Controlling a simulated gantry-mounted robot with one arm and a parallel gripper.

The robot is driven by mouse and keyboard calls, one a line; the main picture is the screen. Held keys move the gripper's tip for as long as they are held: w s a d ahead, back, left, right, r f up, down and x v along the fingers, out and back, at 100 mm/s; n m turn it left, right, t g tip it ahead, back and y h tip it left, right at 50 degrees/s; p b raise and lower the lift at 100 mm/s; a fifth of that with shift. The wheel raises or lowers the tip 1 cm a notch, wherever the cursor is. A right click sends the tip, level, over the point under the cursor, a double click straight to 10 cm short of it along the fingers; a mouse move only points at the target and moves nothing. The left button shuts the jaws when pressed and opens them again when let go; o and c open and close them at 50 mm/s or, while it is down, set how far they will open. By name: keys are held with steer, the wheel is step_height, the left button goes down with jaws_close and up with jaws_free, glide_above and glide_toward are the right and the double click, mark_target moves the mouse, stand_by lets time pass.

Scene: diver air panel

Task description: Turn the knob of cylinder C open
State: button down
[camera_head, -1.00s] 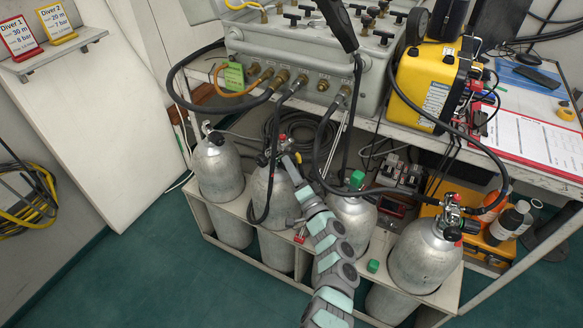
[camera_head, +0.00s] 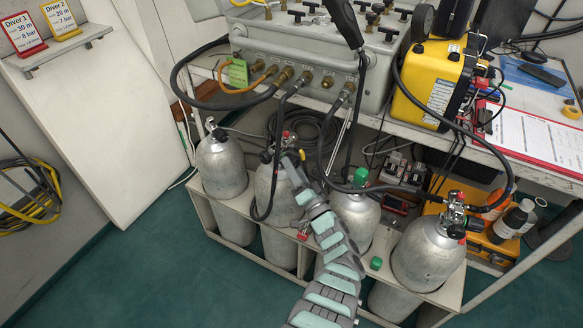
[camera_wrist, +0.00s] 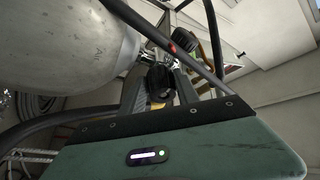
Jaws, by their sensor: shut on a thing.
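Four grey cylinders stand in a white rack. The second from the left (camera_head: 277,199) has a valve with a black hose at its top, and my gripper (camera_head: 295,157) is at this valve. In the wrist view my gripper (camera_wrist: 161,80) is shut on a round black knob (camera_wrist: 160,77), one finger on each side. The cylinder body (camera_wrist: 65,45) is close by at upper left. In the head view the knob is mostly hidden by the gripper. I can read no letter on any cylinder, so I cannot tell from a label which is C.
The third cylinder (camera_head: 353,220) has a green cap, and my arm passes in front of it. The rightmost cylinder (camera_head: 427,256) and the leftmost (camera_head: 221,170) flank it. Black hoses hang from the grey panel (camera_head: 305,65) close to my gripper. The green floor in front is clear.

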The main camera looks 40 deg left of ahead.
steer(key=shift+w+d+r, duration=0.2)
steer(key=shift+w+r, duration=0.05)
steer(key=shift+r, duration=0.1)
steer(key=c, duration=1.3)
jaws_free()
steer(key=shift+o, duration=1.4)
steer(key=shift+w+d+r, duration=0.15)
steer(key=shift+w, duration=0.2)
steer(key=shift+o, duration=0.6)
steer(key=shift+s, duration=0.3)
steer(key=shift+s+d+f+p, duration=0.1)
steer(key=shift+d+f+p, duration=0.1)
steer(key=shift+d+p, duration=0.3)
steer(key=p+v, duration=0.2)
steer(key=v, duration=0.7)
steer(key=shift+s+f+p, duration=0.2)
steer(key=shift+s+p, duration=0.05)
steer(key=shift+p, duration=0.15)
steer(key=shift+d, duration=0.15)
